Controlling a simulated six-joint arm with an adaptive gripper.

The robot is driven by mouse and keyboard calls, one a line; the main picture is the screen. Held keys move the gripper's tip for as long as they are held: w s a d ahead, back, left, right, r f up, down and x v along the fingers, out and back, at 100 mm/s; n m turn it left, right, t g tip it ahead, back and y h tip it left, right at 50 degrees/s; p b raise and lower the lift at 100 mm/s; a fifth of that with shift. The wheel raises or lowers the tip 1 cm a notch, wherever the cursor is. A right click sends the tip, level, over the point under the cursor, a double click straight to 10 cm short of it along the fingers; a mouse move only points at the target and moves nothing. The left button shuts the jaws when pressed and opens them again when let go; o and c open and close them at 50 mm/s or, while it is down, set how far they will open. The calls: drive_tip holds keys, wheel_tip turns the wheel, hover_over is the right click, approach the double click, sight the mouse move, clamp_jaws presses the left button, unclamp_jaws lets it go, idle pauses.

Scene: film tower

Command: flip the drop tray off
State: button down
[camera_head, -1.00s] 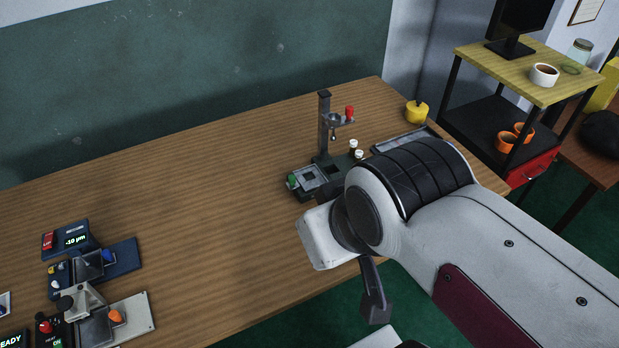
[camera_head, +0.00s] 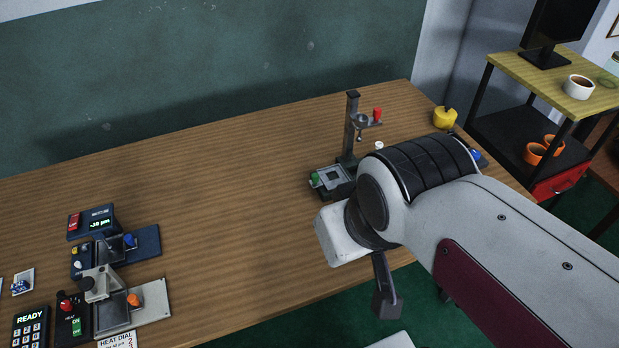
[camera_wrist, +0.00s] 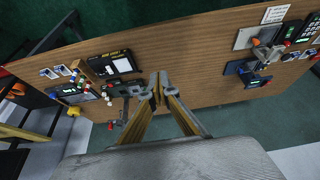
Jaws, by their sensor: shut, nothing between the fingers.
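The film tower (camera_head: 352,125) stands upright on the wooden table, a dark post with a red knob (camera_head: 377,113) on its arm. At its foot is a small grey tray (camera_head: 335,178) with a square opening and a green knob (camera_head: 315,179). I cannot tell for sure that this is the drop tray. My arm hides the right part of the tower's base in the head view.
On the left of the table (camera_head: 230,190) stand a small display unit (camera_head: 92,222), a blue-based device (camera_head: 145,241), a heater unit (camera_head: 72,325) and a keypad (camera_head: 31,328). A yellow pot (camera_head: 445,118) and a shelf cart (camera_head: 495,80) are at right. The table's middle is clear.

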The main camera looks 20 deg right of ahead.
drive_tip(key=w+d+f+n+g+h, duration=0.1)
drive_tip(key=w+f+n, duration=0.4)
drive_tip(key=w, duration=0.6)
drive_tip(key=w+d+f+n+g+h, duration=0.1)
drive_tip(key=w+f+n, duration=0.4)
drive_tip(key=w+n, duration=0.5)
drive_tip(key=w+d+f+n+h, duration=0.1)
drive_tip(key=w+f+n, duration=0.4)
drive_tip(key=w+n, duration=0.3)
drive_tip(key=shift+w+f+g+h, duration=0.35)
drive_tip(key=shift+w+g+h, duration=0.05)
drive_tip(key=shift+w, duration=1.4)
drive_tip(key=shift+d+f, duration=0.1)
drive_tip(key=shift+f, duration=0.05)
